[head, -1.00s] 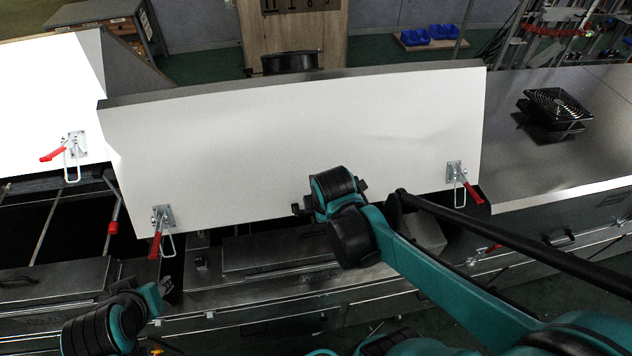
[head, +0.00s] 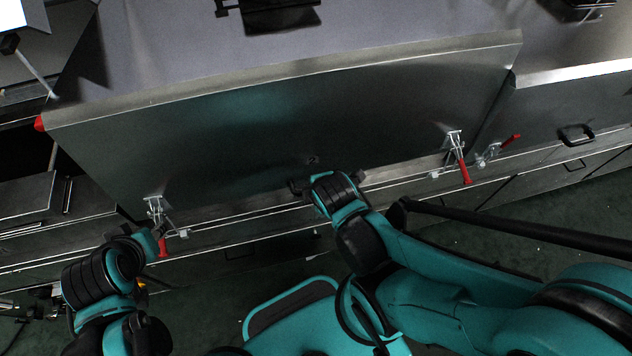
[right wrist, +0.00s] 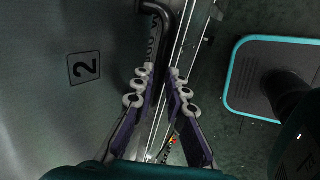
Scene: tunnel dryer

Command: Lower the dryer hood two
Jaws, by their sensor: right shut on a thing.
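Dryer hood two (head: 250,145) spans the middle of the head view, its dark metal front panel facing me. A "2" label (right wrist: 84,67) shows on it in the right wrist view. Its lower edge lies close along the dryer body; I cannot tell whether they touch. My right gripper (head: 312,187) is at the middle of that edge, shut on the black handle (right wrist: 176,12), which runs between its fingers in the wrist view. My left gripper (head: 158,238) is beside the left red-handled latch (head: 158,215); its fingers are unclear. Another red-handled latch (head: 457,150) is at the right.
A neighbouring closed hood (head: 570,115) adjoins on the right, with a red latch (head: 495,150) near the joint. At the far left, a neighbouring section is open. The floor (head: 480,240) in front of the dryer is dark green.

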